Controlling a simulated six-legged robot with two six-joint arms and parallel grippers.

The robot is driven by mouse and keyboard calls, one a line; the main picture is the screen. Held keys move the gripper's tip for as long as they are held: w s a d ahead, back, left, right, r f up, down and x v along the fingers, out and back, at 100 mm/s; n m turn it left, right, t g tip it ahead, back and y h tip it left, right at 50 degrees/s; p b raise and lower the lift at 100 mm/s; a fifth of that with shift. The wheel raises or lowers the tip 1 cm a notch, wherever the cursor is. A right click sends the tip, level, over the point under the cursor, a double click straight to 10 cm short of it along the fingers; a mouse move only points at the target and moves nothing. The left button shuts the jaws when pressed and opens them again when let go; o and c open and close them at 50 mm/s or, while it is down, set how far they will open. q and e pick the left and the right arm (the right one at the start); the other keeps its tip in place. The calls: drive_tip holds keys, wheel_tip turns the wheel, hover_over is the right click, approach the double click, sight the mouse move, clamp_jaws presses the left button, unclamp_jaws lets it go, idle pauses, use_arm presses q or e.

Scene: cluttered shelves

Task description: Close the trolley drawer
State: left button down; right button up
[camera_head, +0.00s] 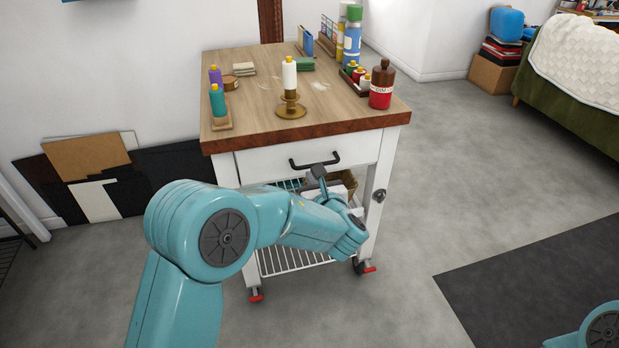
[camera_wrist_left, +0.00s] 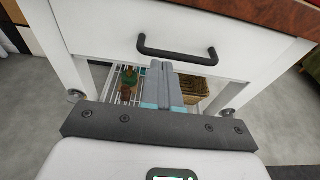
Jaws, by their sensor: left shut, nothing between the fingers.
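The trolley (camera_head: 262,132) has a wooden top and white legs. Its white drawer front (camera_head: 262,162) lies under the top's front edge and carries a black bar handle (camera_head: 315,165). No clear gap shows around the drawer, so I cannot tell if it is fully in. My left gripper (camera_head: 318,172) is shut and empty, at the handle's lower edge. In the left wrist view the shut fingers (camera_wrist_left: 162,68) point at the drawer front (camera_wrist_left: 110,30), just below the handle (camera_wrist_left: 177,55); contact is unclear. My right gripper is out of view.
Bottles, a red jar (camera_head: 381,85) and a brass candle holder (camera_head: 291,107) stand on the top. A wire shelf (camera_head: 290,258) with a basket is below. Boards (camera_head: 85,158) lean on the left wall. Grey floor is free to the right, before a dark mat (camera_head: 550,275).

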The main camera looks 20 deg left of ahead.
use_arm(q)
drive_tip(key=p+v, duration=0.1)
drive_tip(key=v, duration=0.8)
drive_tip(key=s+a+f+n+g+h, duration=0.2)
drive_tip(key=s+f+n+g, duration=0.2)
drive_tip(key=s+f+g, duration=0.5)
drive_tip(key=s+a+f+n+g+h, duration=0.1)
drive_tip(key=s+f+n+g+h, duration=0.15)
drive_tip(key=s+f, duration=0.8)
drive_tip(key=s+d+f+n+g+h, duration=0.1)
drive_tip(key=s+d+f+n+h, duration=0.35)
drive_tip(key=n, duration=0.75)
drive_tip(key=s+d+f+n+h, duration=0.1)
drive_tip(key=s+f+n+h, duration=0.35)
drive_tip(key=f+n, duration=0.55)
wheel_tip(320, 180, up, 23)
drive_tip(key=n+p, duration=0.2)
drive_tip(key=p, duration=1.9)
drive_tip(key=shift+a+n+y, duration=0.25)
drive_tip(key=shift+n+y, duration=0.1)
